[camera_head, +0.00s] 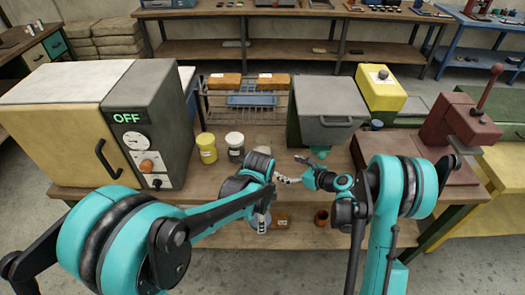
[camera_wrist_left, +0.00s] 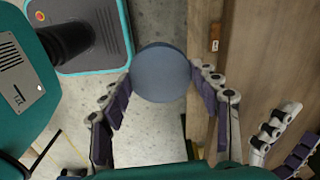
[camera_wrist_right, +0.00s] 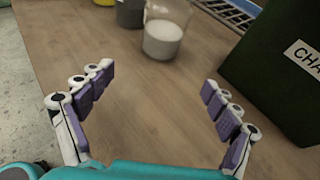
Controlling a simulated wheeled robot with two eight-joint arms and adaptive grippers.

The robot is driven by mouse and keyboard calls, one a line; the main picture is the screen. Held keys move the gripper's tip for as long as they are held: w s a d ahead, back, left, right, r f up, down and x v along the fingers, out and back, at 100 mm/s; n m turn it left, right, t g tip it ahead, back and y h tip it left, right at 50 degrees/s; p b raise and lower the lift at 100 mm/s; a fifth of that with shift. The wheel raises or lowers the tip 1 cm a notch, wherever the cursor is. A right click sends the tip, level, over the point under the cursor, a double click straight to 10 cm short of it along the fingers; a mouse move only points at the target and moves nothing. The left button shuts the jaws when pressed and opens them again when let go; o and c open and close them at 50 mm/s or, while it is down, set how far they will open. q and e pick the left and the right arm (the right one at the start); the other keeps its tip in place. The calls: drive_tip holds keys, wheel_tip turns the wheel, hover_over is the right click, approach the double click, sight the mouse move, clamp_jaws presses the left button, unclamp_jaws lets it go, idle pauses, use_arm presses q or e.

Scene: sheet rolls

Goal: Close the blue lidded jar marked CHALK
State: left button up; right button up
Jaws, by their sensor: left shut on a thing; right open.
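A round blue-grey disc (camera_wrist_left: 163,72) is held between the fingers of my left gripper (camera_head: 262,207). Only its flat face shows in the left wrist view, so I cannot tell whether it is a lid or a whole jar. The left gripper points down in front of the bench's front edge. My right gripper (camera_wrist_right: 155,88) is open and empty above the bench top. Beyond it in the right wrist view stands a clear jar (camera_wrist_right: 162,42) with white contents and no readable mark. A dark green box (camera_wrist_right: 285,70) has a label starting "CHA"; the rest is cut off.
A yellow jar (camera_head: 207,148) and a dark grey jar (camera_head: 235,145) stand left on the bench. A large oven-like cabinet (camera_head: 145,120) bounds the left; a red press (camera_head: 465,135) stands right. A wire rack (camera_head: 215,105) is behind. The lower shelf (camera_head: 300,238) holds small items.

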sight(263, 150)
use_arm(q)
wheel_tip(263, 150, down, 2)
drive_tip(key=shift+f+b, duration=0.1)
drive_tip(key=shift+b, duration=0.8)
use_arm(e)
drive_tip(key=w+a, duration=0.5)
drive_tip(key=shift+w+a+f, duration=0.1)
drive_tip(key=shift+w+a, duration=0.15)
drive_tip(key=shift+a, duration=0.05)
drive_tip(key=shift+w+a, duration=0.2)
drive_tip(key=shift+w, duration=0.05)
drive_tip(key=shift+r+b+x, duration=0.2)
drive_tip(key=shift+b+x, duration=0.2)
drive_tip(key=shift+x, duration=0.9)
drive_tip(key=shift+r+b+x, duration=0.25)
drive_tip(key=shift+b+x, duration=0.1)
drive_tip(key=shift+x, duration=1)
use_arm(q)
drive_tip(key=shift+f, duration=0.7)
use_arm(e)
drive_tip(key=shift+a, duration=0.1)
drive_tip(key=shift+r, duration=0.1)
drive_tip(key=shift+c, duration=0.2)
drive_tip(key=c, duration=1.5)
